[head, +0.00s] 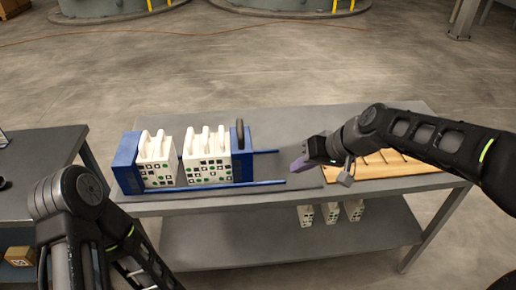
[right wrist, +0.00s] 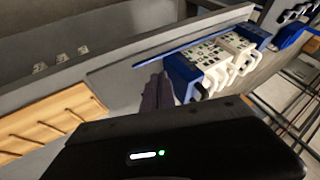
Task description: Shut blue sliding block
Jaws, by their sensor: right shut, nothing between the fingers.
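The blue sliding block (head: 242,163) with its dark upright handle (head: 240,133) stands on two blue rails (head: 262,185), against the right-hand group of white filter plates (head: 207,165). A narrow gap separates that group from the left-hand white plates (head: 158,165), which stand beside the blue end block (head: 125,165). My right gripper (head: 298,164) is shut and empty, to the right of the sliding block and apart from it. In the right wrist view its fingers (right wrist: 155,95) point toward the sliding block (right wrist: 181,78). My left arm shows at the lower left; its gripper is out of view.
A wooden rack (head: 395,170) with slots lies on the table's right side, under my right arm. Several white plates (head: 330,213) stand on the lower shelf. Another grey table (head: 40,150) is at the left. Bare tabletop (head: 300,142) lies right of the press.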

